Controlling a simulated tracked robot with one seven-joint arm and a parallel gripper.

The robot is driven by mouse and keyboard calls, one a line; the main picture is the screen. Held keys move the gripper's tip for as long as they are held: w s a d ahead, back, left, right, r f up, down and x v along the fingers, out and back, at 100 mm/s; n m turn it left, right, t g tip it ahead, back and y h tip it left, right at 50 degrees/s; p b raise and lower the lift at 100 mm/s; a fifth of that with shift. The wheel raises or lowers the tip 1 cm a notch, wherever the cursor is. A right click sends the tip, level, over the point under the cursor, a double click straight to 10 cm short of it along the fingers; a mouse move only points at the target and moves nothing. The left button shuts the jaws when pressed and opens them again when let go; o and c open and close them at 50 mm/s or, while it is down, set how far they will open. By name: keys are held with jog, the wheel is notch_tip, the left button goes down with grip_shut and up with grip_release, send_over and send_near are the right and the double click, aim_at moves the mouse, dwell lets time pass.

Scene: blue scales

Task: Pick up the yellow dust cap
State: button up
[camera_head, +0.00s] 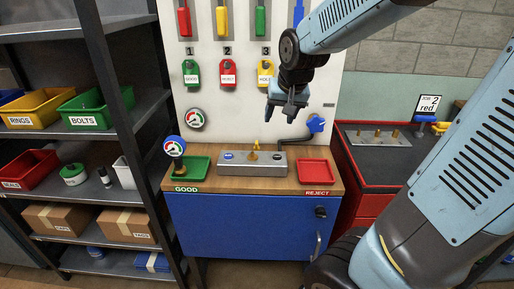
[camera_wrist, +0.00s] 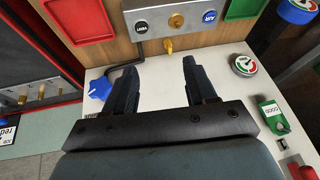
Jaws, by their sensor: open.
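A small yellow piece, likely the dust cap (camera_head: 254,144), shows at the grey metal block (camera_head: 240,168) on the workbench. In the wrist view a yellow fitting (camera_wrist: 176,20) stands on the block's top, and a brass-yellow piece (camera_wrist: 167,46) shows just beyond the block's edge, by the white board. I cannot tell for sure which is the cap. My gripper (camera_head: 282,113) is open and empty, above and right of the block, in front of the board. In the wrist view its fingers (camera_wrist: 160,70) point toward the block, apart from both yellow pieces.
A green GOOD tray (camera_head: 203,181) with a gauge over it lies left of the block; a red REJECT tray (camera_head: 331,166) lies right. A blue knob (camera_head: 316,124) with a dark hose is beside my gripper. Tags and another gauge (camera_head: 195,118) hang on the white board (camera_head: 218,105).

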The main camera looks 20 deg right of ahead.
aim_at(257, 142)
jog(key=w+a+f+m+h, duration=0.1)
jog(key=w+a+f+h, duration=0.15)
jog(key=w+f, duration=1)
jog(key=shift+t, duration=0.4)
jog(key=shift+w+r+x, duration=0.15)
jog(key=shift+w+x, duration=0.15)
jog(key=shift+x, duration=1.85)
jog(key=shift+w+r+x, duration=0.15)
jog(key=shift+w+x, duration=0.1)
jog(key=shift+x, duration=1.85)
jog(key=shift+w+r+x, duration=0.15)
jog(key=shift+w+x, duration=0.15)
jog(key=shift+x, duration=1.85)
jog(key=shift+a, duration=0.1)
jog(key=shift+c, duration=0.5)
grip_shut()
jog(key=shift+r, duration=0.1)
